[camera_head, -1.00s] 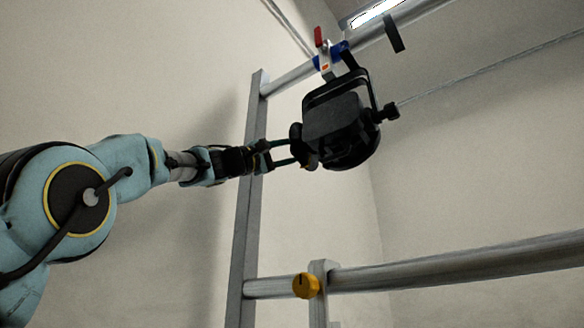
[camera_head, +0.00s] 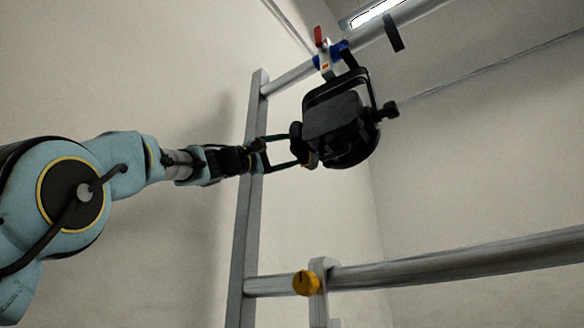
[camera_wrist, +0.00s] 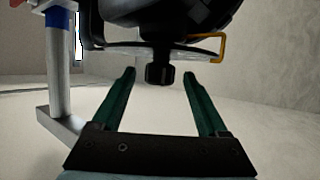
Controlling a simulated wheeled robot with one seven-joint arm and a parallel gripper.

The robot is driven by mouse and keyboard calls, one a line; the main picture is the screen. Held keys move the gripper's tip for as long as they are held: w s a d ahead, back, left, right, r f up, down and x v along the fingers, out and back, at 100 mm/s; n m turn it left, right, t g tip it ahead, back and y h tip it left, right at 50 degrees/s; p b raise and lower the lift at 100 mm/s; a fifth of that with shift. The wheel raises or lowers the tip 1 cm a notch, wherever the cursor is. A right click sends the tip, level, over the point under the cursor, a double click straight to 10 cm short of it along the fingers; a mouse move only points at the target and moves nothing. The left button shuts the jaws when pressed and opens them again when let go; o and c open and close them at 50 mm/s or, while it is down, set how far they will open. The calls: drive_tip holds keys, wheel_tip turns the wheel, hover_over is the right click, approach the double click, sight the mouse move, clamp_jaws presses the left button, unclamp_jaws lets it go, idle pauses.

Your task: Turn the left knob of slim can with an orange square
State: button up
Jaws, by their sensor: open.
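The slim black can (camera_head: 335,122) hangs from the upper pipe by a clamp with an orange square (camera_head: 326,66). Its left knob (camera_head: 296,131) is dark and faces my gripper (camera_head: 294,150). A right knob (camera_head: 390,111) sits on the far side. In the wrist view, the black knob (camera_wrist: 160,71) appears between the two green fingertips of my gripper (camera_wrist: 159,77), with a visible gap on either side. The fingers are open and hold nothing. The can's body (camera_wrist: 170,14) fills the top of that view. I cannot tell how deep the knob sits between the tips.
A grey upright post (camera_head: 246,200) stands behind my wrist. The upper pipe (camera_head: 365,38) runs above the can, with a red handle (camera_head: 319,36) on the clamp. The space between the pipes is clear.

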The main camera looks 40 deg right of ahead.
drive_tip(key=b+v, duration=0.3)
drive_tip(key=v, duration=0.6)
drive_tip(key=shift+a+f, duration=0.2)
drive_tip(key=shift+a, duration=0.15)
